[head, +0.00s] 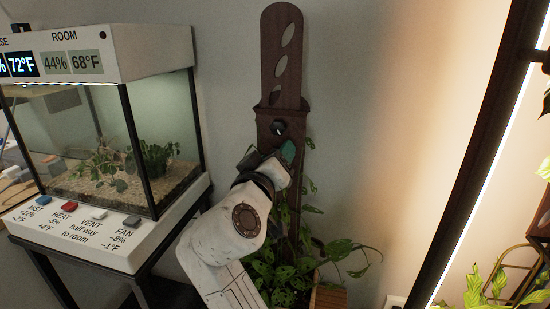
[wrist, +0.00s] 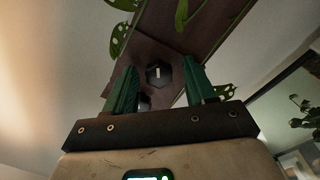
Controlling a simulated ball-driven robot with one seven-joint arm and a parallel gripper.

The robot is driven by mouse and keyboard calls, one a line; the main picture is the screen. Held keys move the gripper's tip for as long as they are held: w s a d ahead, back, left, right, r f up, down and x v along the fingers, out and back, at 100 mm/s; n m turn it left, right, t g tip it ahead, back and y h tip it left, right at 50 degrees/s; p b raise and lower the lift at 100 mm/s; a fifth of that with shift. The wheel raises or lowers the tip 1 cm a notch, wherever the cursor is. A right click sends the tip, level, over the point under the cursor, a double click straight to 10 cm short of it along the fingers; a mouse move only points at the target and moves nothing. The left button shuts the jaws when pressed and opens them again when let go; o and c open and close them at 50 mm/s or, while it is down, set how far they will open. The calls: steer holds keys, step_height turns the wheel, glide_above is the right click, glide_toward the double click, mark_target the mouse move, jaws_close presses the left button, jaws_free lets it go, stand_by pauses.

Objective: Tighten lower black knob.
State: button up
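A dark brown wooden plant support (head: 283,60) with oval slots stands against the wall. Its upper black knob (head: 279,128) shows in the head view just above my gripper. The lower black knob is hidden there behind my gripper. The wrist view appears upside down; in it, a black knob (wrist: 157,74) with a pale mark, seemingly the lower one, sits between my gripper's (wrist: 160,66) green fingers. The fingers are apart, with gaps on both sides of the knob. A second dark knob (wrist: 144,102) is partly hidden by the gripper body. I cannot tell the remaining depth to the knob.
A leafy vine (head: 285,272) in a wooden pot (head: 328,297) grows around the support's foot; leaves (wrist: 120,38) hang near the gripper. A glass terrarium (head: 120,140) stands at the left. A bright light bar (head: 490,150) leans at the right.

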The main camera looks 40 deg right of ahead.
steer(key=p+v, duration=0.1)
steer(key=v, duration=0.9)
steer(key=shift+s+a, duration=0.25)
steer(key=shift+a, duration=0.05)
stand_by(0.4)
steer(key=s+d+f+n+g+y, duration=0.1)
steer(key=s+d+f+y, duration=0.15)
steer(key=f, duration=0.65)
steer(key=s+d+f+n+g+y, duration=0.1)
steer(key=s+f+y, duration=0.2)
steer(key=f, duration=0.5)
steer(key=s+d+f+n+g+y, duration=0.1)
steer(key=s+d+f+g+y, duration=0.15)
steer(key=f, duration=0.65)
steer(key=s+a+f+g+y, duration=0.2)
steer(key=s+a+f+y, duration=0.15)
steer(key=s+f, duration=0.45)
steer(key=s+a+f+g+y, duration=0.2)
steer(key=s+f+y, duration=0.3)
steer(key=s, duration=0.4)
step_height(320, 180, up, 19)
steer(key=p, duration=2)
steer(key=shift+a+r+n+h+p, duration=0.2)
steer(key=shift+n+h+p, duration=0.1)
steer(key=shift+n+h, duration=0.1)
